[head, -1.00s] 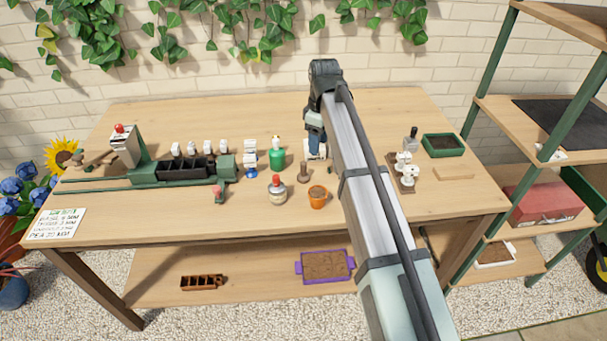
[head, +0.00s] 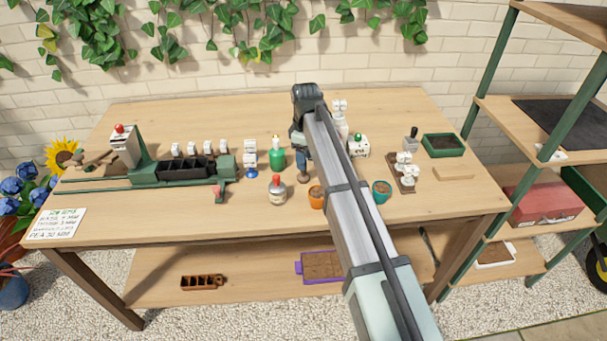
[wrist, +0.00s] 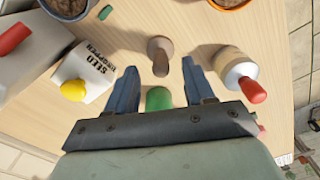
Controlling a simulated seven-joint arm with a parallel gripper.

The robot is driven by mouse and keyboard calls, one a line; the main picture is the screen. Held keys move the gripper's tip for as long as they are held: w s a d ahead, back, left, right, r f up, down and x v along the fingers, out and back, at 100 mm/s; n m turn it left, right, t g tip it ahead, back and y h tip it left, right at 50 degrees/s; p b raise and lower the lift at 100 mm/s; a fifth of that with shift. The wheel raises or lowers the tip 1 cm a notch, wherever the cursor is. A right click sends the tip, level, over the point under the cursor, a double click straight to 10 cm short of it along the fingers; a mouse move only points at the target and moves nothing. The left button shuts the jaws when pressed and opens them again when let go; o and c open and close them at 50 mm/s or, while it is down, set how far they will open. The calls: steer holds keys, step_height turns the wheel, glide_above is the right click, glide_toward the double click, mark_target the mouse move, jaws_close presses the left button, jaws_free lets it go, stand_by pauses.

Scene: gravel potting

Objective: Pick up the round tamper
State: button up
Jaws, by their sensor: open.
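The round tamper (wrist: 160,50) is a small brown wooden piece with a round end and a narrower handle. In the wrist view it stands just ahead of my gripper (wrist: 160,78), roughly centred between the two blue fingers. The fingers are open and apart, with no object held. In the head view the tamper (head: 304,177) shows just below my gripper (head: 298,148), and its upper part is hidden by the gripper.
A cream bottle with a red top (wrist: 240,75) stands close right of the tamper in the wrist view. A white box with a yellow knob (wrist: 85,72) is left.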

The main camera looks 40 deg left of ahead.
mark_target(304, 175)
steer(key=shift+s+a+f, duration=0.1)
steer(key=shift+f, duration=1.2)
steer(key=shift+s+a+f, duration=0.1)
steer(key=shift+f, duration=1.15)
steer(key=shift+w, duration=0.1)
steer(key=shift+c, duration=0.2)
jaws_close()
